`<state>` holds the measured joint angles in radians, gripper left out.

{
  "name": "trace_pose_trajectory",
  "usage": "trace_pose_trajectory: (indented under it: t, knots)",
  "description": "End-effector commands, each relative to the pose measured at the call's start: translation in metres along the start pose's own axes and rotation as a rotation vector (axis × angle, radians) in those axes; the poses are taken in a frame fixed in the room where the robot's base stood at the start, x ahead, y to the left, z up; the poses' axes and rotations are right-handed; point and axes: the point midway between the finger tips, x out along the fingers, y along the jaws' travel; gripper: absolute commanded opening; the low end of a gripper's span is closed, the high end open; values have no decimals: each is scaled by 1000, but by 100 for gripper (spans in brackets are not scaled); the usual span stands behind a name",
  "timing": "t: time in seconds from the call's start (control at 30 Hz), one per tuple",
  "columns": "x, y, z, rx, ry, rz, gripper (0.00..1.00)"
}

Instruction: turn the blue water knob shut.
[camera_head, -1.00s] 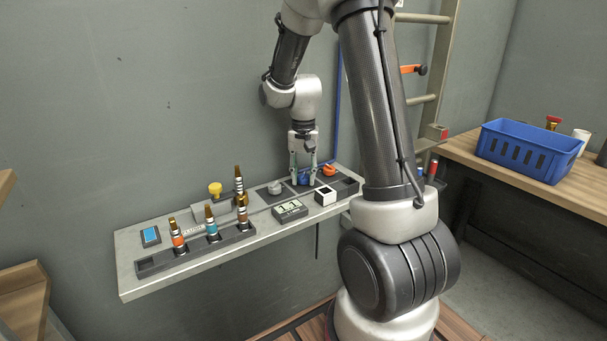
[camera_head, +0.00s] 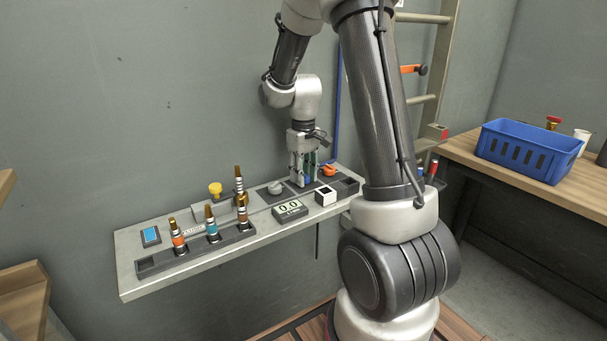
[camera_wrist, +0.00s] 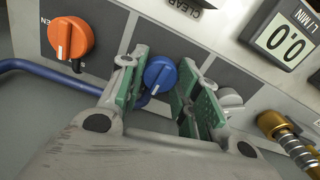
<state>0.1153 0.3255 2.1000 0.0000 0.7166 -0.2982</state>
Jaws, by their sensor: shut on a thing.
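The blue water knob (camera_wrist: 160,74) is round with a raised grip and a white line. In the wrist view it sits between the green pads of my gripper (camera_wrist: 158,88), which is shut on it. In the head view my gripper (camera_head: 303,179) reaches straight down to the panel, and only a bit of blue shows between the fingers. The knob's shaft is hidden.
An orange knob (camera_wrist: 70,38) and a grey knob (camera_wrist: 230,98) flank the blue one. A blue hose (camera_wrist: 45,70) runs close by. Brass nozzles (camera_head: 212,223) stand upright at the panel's left. A yellow knob (camera_head: 215,189) is behind them. A blue crate (camera_head: 530,150) sits on the right bench.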

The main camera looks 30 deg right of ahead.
Motion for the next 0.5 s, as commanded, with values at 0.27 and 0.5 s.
trace_pose_trajectory:
  t: [0.27, 0.5]
  knots:
    - [-1, 0, -1, -59, 3, 1, 8]
    - [-1, 0, -1, -65, 3, 2, 8]
